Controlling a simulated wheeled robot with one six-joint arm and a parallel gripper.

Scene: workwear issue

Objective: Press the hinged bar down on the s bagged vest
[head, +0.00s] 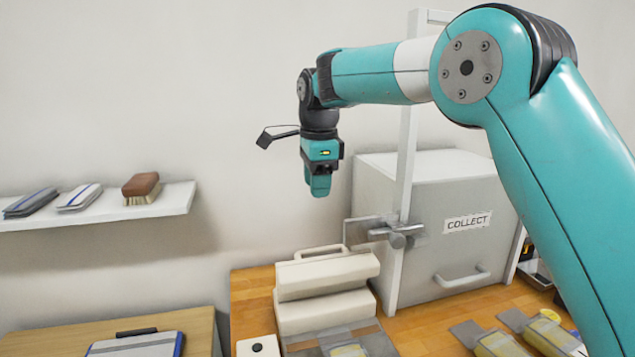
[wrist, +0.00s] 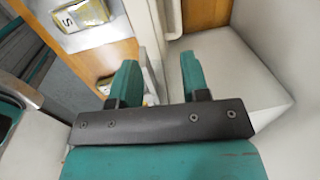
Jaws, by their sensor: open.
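A cream press with a hinged bar (head: 328,275) and a handle along its top stands on the wooden bench. The bar sits above the cream base (head: 325,313). A yellowish bagged item (head: 347,351) lies on a grey pad in front of it, cut off by the frame. In the wrist view a clear bag with yellow contents and an S label (wrist: 82,14) lies at the top left; I cannot tell which bag in the head view it is. My gripper (head: 319,190) points down, high above the press and apart from it. Its fingers (wrist: 158,78) are open and empty.
A grey box labelled COLLECT (head: 430,192) stands behind right, with a white post and a clamp (head: 395,235) in front. More bagged items (head: 497,343) lie at the right. A white button box (head: 258,346) is front left. A wall shelf (head: 110,218) holds folded items and a brush.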

